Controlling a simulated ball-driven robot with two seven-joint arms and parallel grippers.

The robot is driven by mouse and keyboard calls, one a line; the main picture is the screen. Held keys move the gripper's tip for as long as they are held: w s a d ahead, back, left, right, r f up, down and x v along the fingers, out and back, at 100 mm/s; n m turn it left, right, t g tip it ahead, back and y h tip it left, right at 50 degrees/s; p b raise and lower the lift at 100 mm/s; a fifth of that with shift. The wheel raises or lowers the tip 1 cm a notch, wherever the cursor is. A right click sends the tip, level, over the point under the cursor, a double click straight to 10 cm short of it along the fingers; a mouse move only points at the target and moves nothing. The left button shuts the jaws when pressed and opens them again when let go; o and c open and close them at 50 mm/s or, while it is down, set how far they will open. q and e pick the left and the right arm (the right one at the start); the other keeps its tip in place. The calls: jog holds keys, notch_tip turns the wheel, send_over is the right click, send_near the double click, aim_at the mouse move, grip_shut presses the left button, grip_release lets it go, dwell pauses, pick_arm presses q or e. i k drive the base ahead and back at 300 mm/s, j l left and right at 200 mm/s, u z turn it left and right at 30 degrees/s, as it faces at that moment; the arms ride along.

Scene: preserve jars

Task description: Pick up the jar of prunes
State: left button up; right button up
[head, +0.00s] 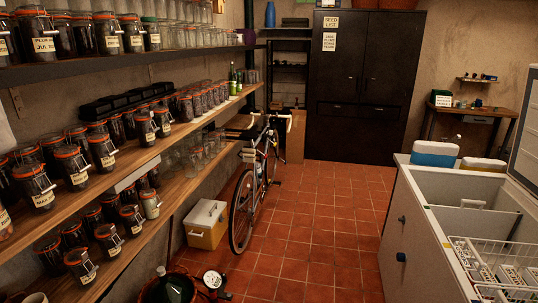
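Many clip-top jars with orange seals and dark contents stand on the wooden shelves at the left. I cannot tell which one is the jar of prunes, as most labels are too small to read. A large jar (34,187) with a white label stands at the front of the middle shelf, with another labelled jar (72,168) to its right. Several similar jars, such as one (80,266), stand on the lower shelf. A jar on the top shelf (40,38) has a label that seems to read "PLUM". Neither of my grippers is in view.
The red tiled floor (310,230) is clear in the middle. A bicycle (246,205) and a white-and-yellow cool box (205,225) stand beside the shelves. An open chest freezer (425,240) with a wire basket is at the right. A dark cabinet (360,90) stands at the back.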

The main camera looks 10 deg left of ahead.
aim_at(148, 195)
jog(key=i+u, duration=0.15)
jog(key=i, duration=0.6)
jog(key=i+l+u, duration=0.15)
jog(key=i, duration=0.55)
